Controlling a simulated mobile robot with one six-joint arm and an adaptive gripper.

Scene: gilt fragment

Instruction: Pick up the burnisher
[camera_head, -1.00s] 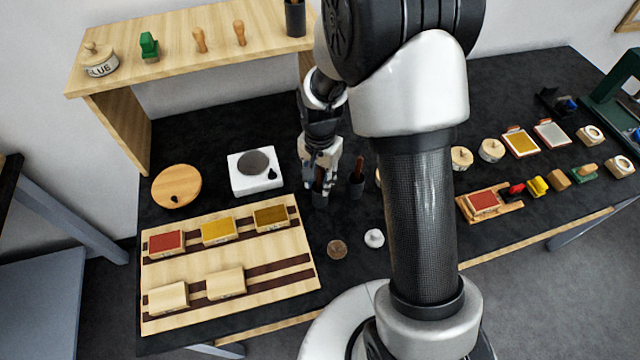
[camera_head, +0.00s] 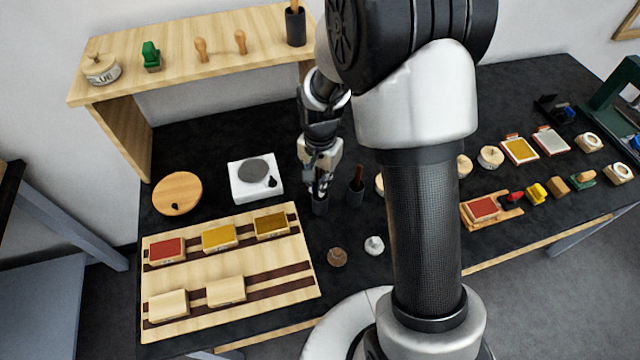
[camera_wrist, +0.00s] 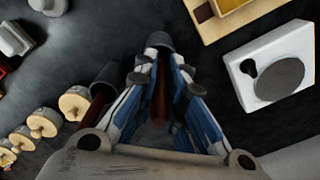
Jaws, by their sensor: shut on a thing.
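My gripper (camera_head: 320,184) is shut on a brown-handled tool, which I take for the burnisher, at a dark cup (camera_head: 320,205) on the black table. In the wrist view the brown handle (camera_wrist: 160,103) stands between the two fingers of my gripper (camera_wrist: 161,75), with the cup's rim (camera_wrist: 159,40) beyond it. The tool's lower end is hidden, and it appears to be still in the cup. A second dark cup (camera_head: 354,196) with another brown handle (camera_head: 358,176) stands just to the right. It also shows left of the fingers in the wrist view (camera_wrist: 106,75).
A white scale-like device (camera_head: 243,186) and a round wooden lid (camera_head: 177,193) lie to the left. A wooden board (camera_head: 200,272) with colored blocks is in front left. A brown knob (camera_head: 337,257) and a white knob (camera_head: 374,246) lie in front. A wooden shelf (camera_head: 200,75) stands behind.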

